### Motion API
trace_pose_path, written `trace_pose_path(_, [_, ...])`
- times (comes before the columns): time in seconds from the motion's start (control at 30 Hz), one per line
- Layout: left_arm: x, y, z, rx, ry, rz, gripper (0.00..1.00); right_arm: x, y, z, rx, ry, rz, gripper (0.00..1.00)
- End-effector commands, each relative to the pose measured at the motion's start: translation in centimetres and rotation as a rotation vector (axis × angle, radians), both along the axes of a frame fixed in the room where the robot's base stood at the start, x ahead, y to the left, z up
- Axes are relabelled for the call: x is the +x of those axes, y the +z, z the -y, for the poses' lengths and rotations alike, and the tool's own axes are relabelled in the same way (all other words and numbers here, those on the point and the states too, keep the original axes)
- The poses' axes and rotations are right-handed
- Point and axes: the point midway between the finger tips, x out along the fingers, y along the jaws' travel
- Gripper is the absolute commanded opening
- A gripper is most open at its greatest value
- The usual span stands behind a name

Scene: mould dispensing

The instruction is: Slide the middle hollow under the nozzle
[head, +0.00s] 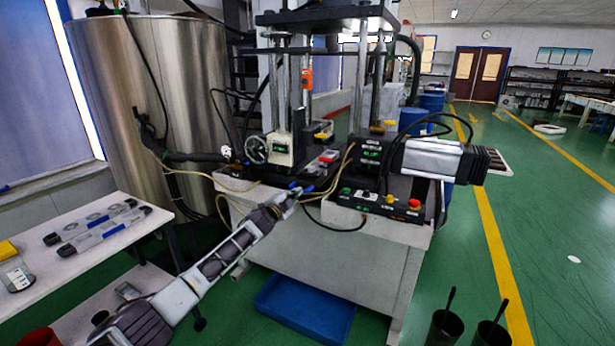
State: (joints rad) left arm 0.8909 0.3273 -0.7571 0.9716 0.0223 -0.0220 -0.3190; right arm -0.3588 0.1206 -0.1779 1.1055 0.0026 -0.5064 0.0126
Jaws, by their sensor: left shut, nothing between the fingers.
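A dispensing machine (330,250) stands in the middle of the head view, a white cabinet with upright posts and a dark top plate. My left arm reaches up from the lower left. My left gripper (298,191) is shut and empty at the front edge of the machine's bed, below a small grey and red part (328,157) between the posts. I cannot tell whether this part is the mould. The nozzle and the hollows are too small or hidden to make out. My right gripper is not in view.
A control box (376,205) with coloured buttons sits at the bed's front right. Thin yellow cables run near my left gripper. A white table (70,275) with grey bars stands at the left. A blue bin (305,308) lies on the floor below. The floor at the right is mostly clear.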

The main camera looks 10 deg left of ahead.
Motion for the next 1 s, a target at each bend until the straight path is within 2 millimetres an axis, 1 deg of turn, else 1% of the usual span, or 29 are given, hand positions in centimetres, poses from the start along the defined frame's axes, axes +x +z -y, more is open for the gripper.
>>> trace_pose_path(1.0, [0.69,-0.02,0.3,0.0,0.0,0.0,0.0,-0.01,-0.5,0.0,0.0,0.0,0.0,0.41])
